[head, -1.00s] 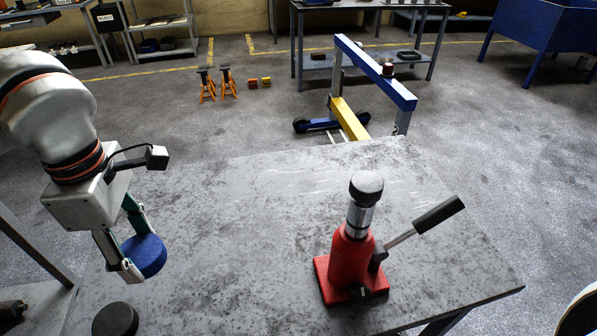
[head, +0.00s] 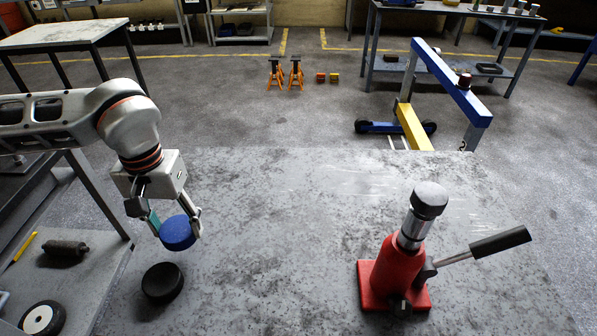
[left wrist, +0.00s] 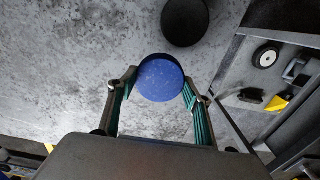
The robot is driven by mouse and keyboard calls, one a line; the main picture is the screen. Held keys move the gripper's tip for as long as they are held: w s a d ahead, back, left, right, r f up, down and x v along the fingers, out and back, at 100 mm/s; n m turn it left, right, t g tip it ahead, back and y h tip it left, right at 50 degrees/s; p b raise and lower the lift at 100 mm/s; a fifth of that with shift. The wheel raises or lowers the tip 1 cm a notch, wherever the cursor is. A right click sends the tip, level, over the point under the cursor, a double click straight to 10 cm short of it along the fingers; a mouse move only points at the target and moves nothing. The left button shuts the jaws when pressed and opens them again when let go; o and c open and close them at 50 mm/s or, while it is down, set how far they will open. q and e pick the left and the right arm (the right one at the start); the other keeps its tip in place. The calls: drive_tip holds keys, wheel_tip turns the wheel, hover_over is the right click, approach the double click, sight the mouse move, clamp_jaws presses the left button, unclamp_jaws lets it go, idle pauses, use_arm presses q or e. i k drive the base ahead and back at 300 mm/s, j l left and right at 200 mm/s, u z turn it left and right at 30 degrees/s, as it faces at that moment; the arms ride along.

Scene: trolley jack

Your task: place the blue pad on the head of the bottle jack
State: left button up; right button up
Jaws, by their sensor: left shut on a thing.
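The blue pad (head: 177,233) is a thick round disc. My left gripper (head: 178,228) is shut on it and holds it at the left of the table, near a black round pad (head: 162,282). In the left wrist view the blue pad (left wrist: 160,78) sits between the two fingertips. The red bottle jack (head: 395,272) stands upright on the table to the right. Its dark round head (head: 429,199) is bare on top of the silver ram. The held pad is well to the left of the jack. My right gripper is not seen.
The grey table (head: 290,240) is clear between the pad and the jack. The jack's handle (head: 500,242) sticks out to the right. A lower shelf at the left holds a wheel (head: 42,318). A blue and yellow crane (head: 450,80) stands behind the table.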

sight(432, 193)
drive_tip(key=l+z, duration=0.5)
drive_tip(key=z, duration=0.2)
drive_tip(key=i+l+z, duration=0.15)
drive_tip(key=z, duration=0.25)
drive_tip(key=l, duration=0.1)
